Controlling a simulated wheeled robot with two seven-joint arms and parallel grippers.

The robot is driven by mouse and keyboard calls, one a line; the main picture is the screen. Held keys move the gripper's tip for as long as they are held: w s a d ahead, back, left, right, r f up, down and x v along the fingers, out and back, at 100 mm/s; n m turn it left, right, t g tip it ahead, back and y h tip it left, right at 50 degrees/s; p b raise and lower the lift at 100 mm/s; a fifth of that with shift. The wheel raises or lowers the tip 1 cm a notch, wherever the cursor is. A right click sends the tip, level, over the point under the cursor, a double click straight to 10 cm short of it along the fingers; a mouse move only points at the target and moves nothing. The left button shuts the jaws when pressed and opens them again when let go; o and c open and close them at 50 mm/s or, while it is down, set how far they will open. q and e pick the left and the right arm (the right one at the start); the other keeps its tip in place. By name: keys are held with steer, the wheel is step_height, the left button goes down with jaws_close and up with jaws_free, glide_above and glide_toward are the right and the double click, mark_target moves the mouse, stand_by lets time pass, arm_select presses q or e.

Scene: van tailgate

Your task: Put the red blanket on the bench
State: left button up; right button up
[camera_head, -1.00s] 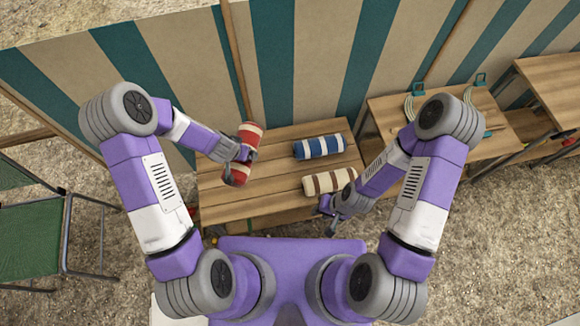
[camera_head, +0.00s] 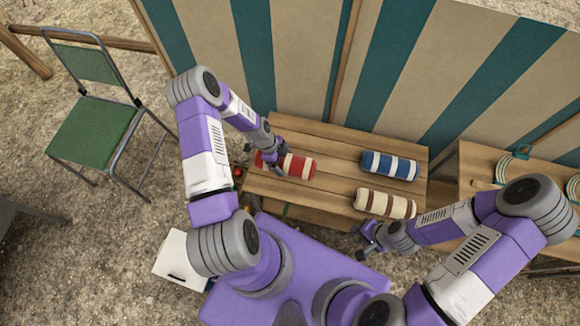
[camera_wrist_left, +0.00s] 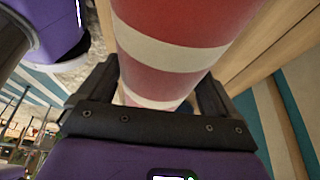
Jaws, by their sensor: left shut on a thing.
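The red blanket (camera_head: 300,166) is a roll with cream bands, over the left end of the slatted wooden bench (camera_head: 330,198). My left gripper (camera_head: 279,162) is shut on it from above. In the left wrist view the red blanket (camera_wrist_left: 180,55) runs between the two dark fingers. It lies roughly along the bench's length; I cannot tell whether it touches the slats. My right gripper (camera_head: 364,241) is open and empty by the bench's front edge.
A blue striped roll (camera_head: 390,165) and a cream-and-brown roll (camera_head: 385,203) lie on the bench's right part. A second wooden table (camera_head: 480,175) with coiled cables stands right. A green chair (camera_head: 92,132) stands left. A striped canvas wall (camera_head: 300,60) rises behind.

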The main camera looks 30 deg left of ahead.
arm_select(q)
step_height(320, 180, down, 7)
steer(key=shift+r+b, duration=0.1)
steer(key=shift+b, duration=0.75)
steer(key=o, duration=1)
